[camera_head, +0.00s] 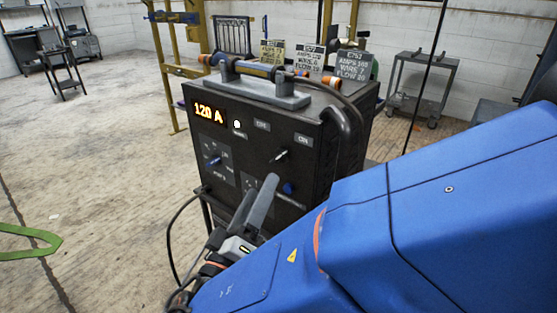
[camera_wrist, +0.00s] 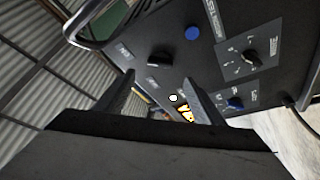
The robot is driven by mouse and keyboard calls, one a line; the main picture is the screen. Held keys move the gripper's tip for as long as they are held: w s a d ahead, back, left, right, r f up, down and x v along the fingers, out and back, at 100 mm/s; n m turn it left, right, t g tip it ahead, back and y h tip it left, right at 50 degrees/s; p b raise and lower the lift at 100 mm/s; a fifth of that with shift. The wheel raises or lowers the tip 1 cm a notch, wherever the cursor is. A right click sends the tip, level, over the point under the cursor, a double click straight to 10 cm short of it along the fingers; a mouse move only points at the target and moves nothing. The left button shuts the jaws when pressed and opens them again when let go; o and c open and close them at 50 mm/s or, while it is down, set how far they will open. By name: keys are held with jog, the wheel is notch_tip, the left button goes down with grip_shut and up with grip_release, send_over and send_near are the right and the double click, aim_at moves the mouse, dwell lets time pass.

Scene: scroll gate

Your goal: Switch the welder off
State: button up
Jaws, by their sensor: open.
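The welder (camera_head: 325,165) is a black box with an orange display (camera_head: 208,113) reading "120 A" and a lit white lamp (camera_head: 237,124).
Blue knobs (camera_head: 212,160) and (camera_head: 288,188) sit on the same panel. A torch in a grey cradle (camera_head: 262,92) and several setting cards (camera_head: 309,60) stand on top. A cable hangs at the welder's left.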

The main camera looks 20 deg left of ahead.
aim_at(275, 160)
jog(key=shift+x, duration=4.35)
jog(key=c, duration=1.1)
